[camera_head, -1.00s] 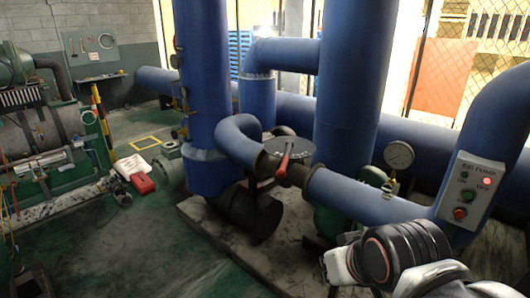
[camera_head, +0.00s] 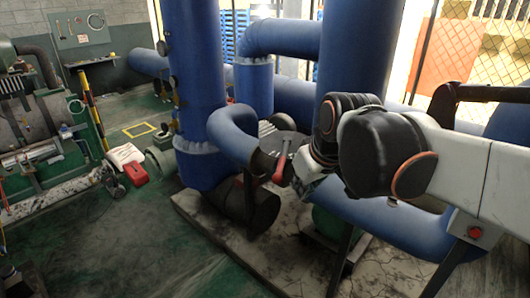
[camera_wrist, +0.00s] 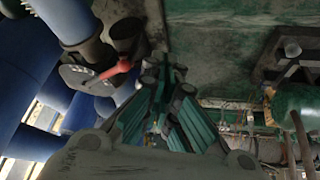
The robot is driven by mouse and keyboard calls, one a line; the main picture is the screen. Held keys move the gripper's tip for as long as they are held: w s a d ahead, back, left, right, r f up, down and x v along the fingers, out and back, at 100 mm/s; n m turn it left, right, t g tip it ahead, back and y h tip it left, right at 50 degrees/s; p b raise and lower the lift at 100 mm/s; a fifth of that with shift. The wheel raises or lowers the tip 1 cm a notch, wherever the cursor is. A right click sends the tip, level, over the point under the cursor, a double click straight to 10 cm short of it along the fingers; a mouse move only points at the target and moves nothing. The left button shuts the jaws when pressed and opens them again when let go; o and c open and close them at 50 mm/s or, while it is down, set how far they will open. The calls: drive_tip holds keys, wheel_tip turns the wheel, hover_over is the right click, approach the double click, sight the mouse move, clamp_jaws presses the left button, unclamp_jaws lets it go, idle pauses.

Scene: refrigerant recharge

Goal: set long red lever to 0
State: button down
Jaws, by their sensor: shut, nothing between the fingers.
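The long red lever (camera_head: 281,168) hangs at the front of a round grey dial plate (camera_head: 268,138) on the blue pipe. My arm hides the right part of the plate in the head view. In the wrist view the red lever (camera_wrist: 117,70) points from the plate (camera_wrist: 76,77) toward the right, a little left of my gripper (camera_wrist: 165,70). My gripper's fingers are closed together and hold nothing. In the head view my gripper (camera_head: 298,182) is just right of the lever; whether they touch cannot be told. The plate's markings are too small to read.
Thick blue pipes (camera_head: 195,100) stand around the valve. A control box with a red button (camera_head: 474,233) is at lower right, partly behind my arm. Floor at front left is clear.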

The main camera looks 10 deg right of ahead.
sight(283, 157)
drive_tip(key=w+r+n+g+y+p, duration=0.1)
drive_tip(key=w+r+n+p, duration=0.1)
drive_tip(key=w, duration=0.8)
drive_tip(key=w+r+n+g+p, duration=0.1)
drive_tip(key=w+n+p, duration=0.15)
drive_tip(key=w, duration=0.75)
drive_tip(key=w+f+n+g+y+p, duration=0.1)
drive_tip(key=w+f, duration=0.3)
drive_tip(key=w, duration=0.4)
drive_tip(key=w+d+f+n+g+y+p, duration=0.1)
drive_tip(key=w+f+n+p, duration=0.2)
drive_tip(key=w, duration=0.5)
wheel_tip(283, 157, down, 2)
drive_tip(key=shift+d+f+n, duration=0.2)
drive_tip(key=shift+d+n, duration=0.1)
drive_tip(key=shift+n, duration=0.55)
wheel_tip(283, 157, down, 10)
drive_tip(key=shift+s+d+b, duration=0.15)
drive_tip(key=shift+d+b, duration=0.05)
drive_tip(key=shift+b, duration=0.25)
